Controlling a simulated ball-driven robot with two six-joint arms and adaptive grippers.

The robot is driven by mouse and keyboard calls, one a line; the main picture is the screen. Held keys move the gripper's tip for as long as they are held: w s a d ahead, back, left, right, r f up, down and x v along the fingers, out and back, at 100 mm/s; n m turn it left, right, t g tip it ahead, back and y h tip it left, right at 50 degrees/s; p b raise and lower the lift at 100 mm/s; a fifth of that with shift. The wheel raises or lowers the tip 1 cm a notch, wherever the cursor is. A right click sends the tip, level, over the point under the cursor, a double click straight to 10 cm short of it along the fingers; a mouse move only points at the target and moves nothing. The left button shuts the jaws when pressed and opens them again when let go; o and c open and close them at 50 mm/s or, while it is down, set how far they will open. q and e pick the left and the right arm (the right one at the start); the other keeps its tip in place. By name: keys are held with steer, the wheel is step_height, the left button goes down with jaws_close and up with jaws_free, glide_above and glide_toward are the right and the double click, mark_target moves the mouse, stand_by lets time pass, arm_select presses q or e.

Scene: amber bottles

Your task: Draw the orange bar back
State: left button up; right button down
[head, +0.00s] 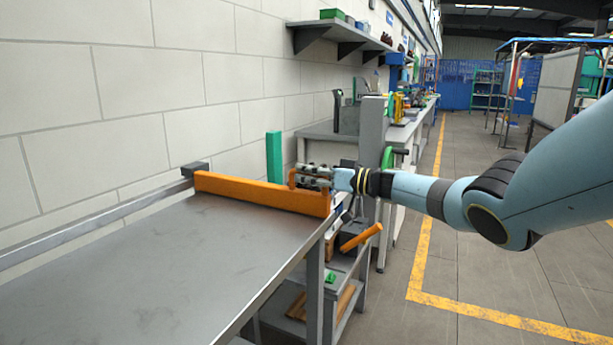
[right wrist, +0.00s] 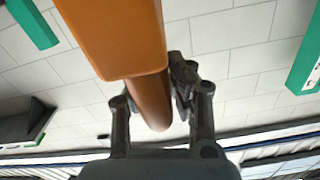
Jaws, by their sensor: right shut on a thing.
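The orange bar (head: 262,194) lies across the far end of the grey table, from a dark block on the rail by the wall to the table's right edge. An upright orange handle (head: 292,178) stands at its right end. My right gripper (head: 312,178) reaches in from the right and is shut on this handle. In the right wrist view the bar (right wrist: 110,38) comes down from the top, and the handle (right wrist: 150,100) sits between the fingers of the gripper (right wrist: 155,108). My left gripper is not in view.
The grey table (head: 150,270) is bare in front of the bar. A metal rail (head: 100,219) runs along the wall side. A green post (head: 274,157) and a grey post (head: 372,135) stand behind. A lower shelf (head: 318,312) holds small items. Open floor lies to the right.

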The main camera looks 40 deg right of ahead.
steer(key=c, duration=1.6)
jaws_free()
steer(key=shift+d+r, duration=0.1)
steer(key=shift+d, duration=0.1)
steer(key=o, duration=0.4)
steer(key=shift+w+d, duration=0.1)
steer(key=shift+w, duration=0.1)
steer(key=shift+c, duration=0.2)
steer(key=shift+s, duration=0.1)
steer(key=v, duration=1.2)
